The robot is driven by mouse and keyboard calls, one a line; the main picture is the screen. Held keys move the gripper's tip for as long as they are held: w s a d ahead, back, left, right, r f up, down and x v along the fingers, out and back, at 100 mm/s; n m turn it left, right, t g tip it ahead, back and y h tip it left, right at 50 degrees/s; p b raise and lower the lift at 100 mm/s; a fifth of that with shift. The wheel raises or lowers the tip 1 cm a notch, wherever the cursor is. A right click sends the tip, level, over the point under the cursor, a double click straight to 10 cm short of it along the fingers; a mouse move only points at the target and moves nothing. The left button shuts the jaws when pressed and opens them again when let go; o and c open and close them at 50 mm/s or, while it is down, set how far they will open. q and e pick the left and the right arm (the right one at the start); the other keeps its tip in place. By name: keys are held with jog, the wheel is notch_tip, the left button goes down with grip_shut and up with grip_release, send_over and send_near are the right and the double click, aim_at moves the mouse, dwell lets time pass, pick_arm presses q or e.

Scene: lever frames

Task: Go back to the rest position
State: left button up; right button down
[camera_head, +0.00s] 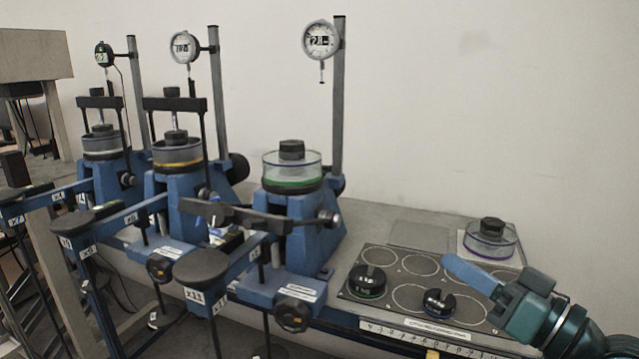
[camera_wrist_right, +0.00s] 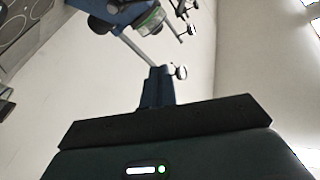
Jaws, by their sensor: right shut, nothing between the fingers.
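My right gripper (camera_head: 466,272) comes in from the lower right in the head view. Its blue fingers are closed together with nothing between them, and they point left above the dark weight plate (camera_head: 403,266). In the right wrist view the dark gripper body (camera_wrist_right: 165,145) fills the bottom, with the blue fingers (camera_wrist_right: 157,90) beyond it. My left gripper is not in view.
Three blue lever frames with dial gauges (camera_head: 321,40) stand on the bench (camera_head: 375,220). The nearest has a clear green-ringed cell (camera_head: 292,172). Black weights (camera_head: 367,281) (camera_head: 439,302) sit on the plate. A purple-ringed dish (camera_head: 491,243) stands behind my right gripper.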

notch_tip(320, 180, down, 16)
jog(key=s+m+g+h+p, duration=0.1)
jog(key=s+m+h+p, duration=0.15)
jog(key=h+p, duration=0.35)
pick_arm(q)
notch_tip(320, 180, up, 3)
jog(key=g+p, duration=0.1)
jog(key=p, duration=0.1)
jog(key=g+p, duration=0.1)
jog(key=p, duration=0.1)
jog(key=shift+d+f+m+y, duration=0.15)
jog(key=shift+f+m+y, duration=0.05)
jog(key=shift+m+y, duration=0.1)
pick_arm(e)
jog(key=s+a+f+n+g+h, duration=0.2)
jog(key=s+a+f+g+h, duration=0.1)
jog(key=s+f, duration=0.8)
jog(key=shift+s+a+f+g, duration=0.2)
jog(key=shift+s+a+g, duration=0.1)
jog(key=shift+s+a, duration=0.4)
jog(key=shift+d+n, duration=0.1)
jog(key=shift+n, duration=0.15)
